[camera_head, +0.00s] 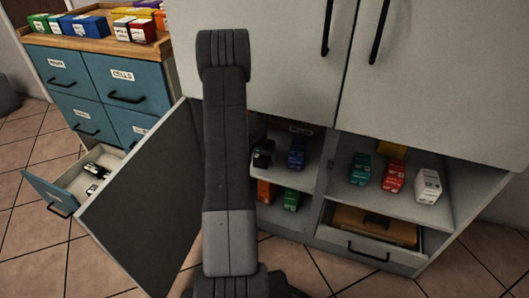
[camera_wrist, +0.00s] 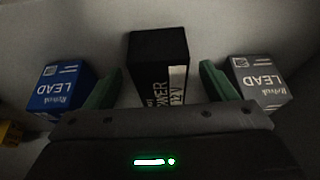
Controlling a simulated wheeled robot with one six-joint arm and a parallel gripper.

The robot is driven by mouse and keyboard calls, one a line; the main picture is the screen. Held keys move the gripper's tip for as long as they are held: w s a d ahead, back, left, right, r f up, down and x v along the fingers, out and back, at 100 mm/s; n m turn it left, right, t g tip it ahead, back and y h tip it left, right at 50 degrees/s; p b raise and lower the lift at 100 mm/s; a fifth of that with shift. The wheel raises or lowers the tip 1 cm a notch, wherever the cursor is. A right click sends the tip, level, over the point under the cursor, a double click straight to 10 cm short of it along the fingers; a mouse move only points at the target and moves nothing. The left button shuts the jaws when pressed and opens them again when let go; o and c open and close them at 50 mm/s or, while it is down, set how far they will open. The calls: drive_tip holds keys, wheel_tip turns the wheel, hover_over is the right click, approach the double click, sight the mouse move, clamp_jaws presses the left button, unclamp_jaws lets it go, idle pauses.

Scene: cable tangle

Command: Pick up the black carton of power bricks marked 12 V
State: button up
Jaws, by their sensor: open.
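The black carton (camera_wrist: 158,65) marked POWER 12 V stands upright in the middle of the wrist view, its label strip facing my gripper. My gripper (camera_wrist: 161,78) is open, with one green finger on each side of the carton. I see a gap on both sides, so the fingers do not grip it. The carton's lower part is hidden behind my gripper's body. In the head view my arm covers much of the shelf's left side, and a dark shape beside it is too unclear to tell carton from gripper.
A blue carton (camera_wrist: 62,88) and a grey carton (camera_wrist: 258,82), both marked LEAD, stand close outside the fingers. The cabinet's open door (camera_head: 145,205) and a divider flank the shelf. Green, red and white cartons (camera_head: 428,186) stand in the right bay.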

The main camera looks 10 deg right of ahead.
drive_tip(key=w, duration=0.1)
drive_tip(key=w+d, duration=0.1)
drive_tip(key=w+d+p, duration=0.1)
drive_tip(key=shift+w+f, duration=0.2)
drive_tip(key=shift+f, duration=0.1)
drive_tip(key=shift+w+f, duration=0.15)
drive_tip(key=shift+f, duration=0.15)
drive_tip(key=shift+f+b, duration=0.2)
drive_tip(key=shift+b, duration=0.5)
drive_tip(key=c, duration=1.3)
drive_tip(key=shift+d+r+p, duration=0.1)
drive_tip(key=shift+r+p, duration=0.4)
drive_tip(key=shift+p, duration=0.05)
